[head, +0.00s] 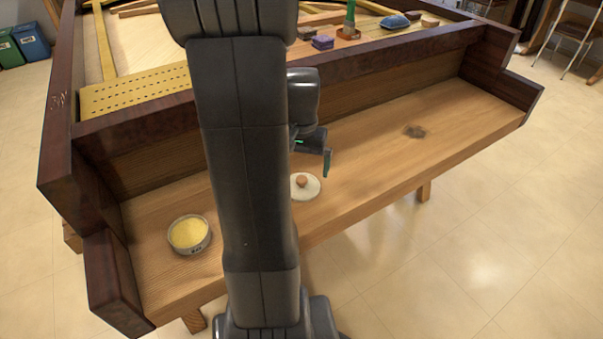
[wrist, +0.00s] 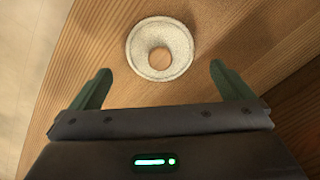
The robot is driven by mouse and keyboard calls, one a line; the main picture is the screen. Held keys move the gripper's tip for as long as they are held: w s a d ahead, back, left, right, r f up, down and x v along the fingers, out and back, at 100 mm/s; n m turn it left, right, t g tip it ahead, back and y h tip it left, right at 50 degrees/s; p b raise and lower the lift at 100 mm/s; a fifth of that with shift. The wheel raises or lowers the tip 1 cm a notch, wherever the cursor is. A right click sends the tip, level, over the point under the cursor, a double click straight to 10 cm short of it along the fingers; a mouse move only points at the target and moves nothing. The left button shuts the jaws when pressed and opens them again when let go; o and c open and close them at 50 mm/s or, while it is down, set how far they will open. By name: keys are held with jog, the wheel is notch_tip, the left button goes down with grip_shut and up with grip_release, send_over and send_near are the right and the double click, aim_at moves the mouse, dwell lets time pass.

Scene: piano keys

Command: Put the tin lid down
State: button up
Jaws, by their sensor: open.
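The tin lid (head: 309,190) is a pale round disc with a brown knob, lying flat on the wooden shelf just right of my arm in the head view. In the wrist view the lid (wrist: 141,45) is at the top centre, knob towards me. My gripper (wrist: 160,72) is open and empty, its two green fingers apart above the shelf and clear of the lid. In the head view my arm hides part of the gripper. The round tin (head: 189,235), uncovered with yellow contents, stands at the shelf's left end.
The wooden shelf (head: 380,165) is clear to the right except for a dark stain (head: 414,132). Dark side blocks close its ends, and its front edge is open to the floor.

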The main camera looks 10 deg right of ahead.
aim_at(302, 179)
notch_tip(302, 179, up, 7)
jog(key=p, duration=0.1)
jog(key=shift+f, duration=0.15)
jog(key=shift+f, duration=0.1)
notch_tip(302, 179, down, 13)
jog(key=b, duration=0.3)
jog(key=shift+r, duration=0.2)
jog(key=shift+r+p, duration=0.6)
jog(key=shift+r, duration=1.5)
jog(key=shift+f, duration=0.1)
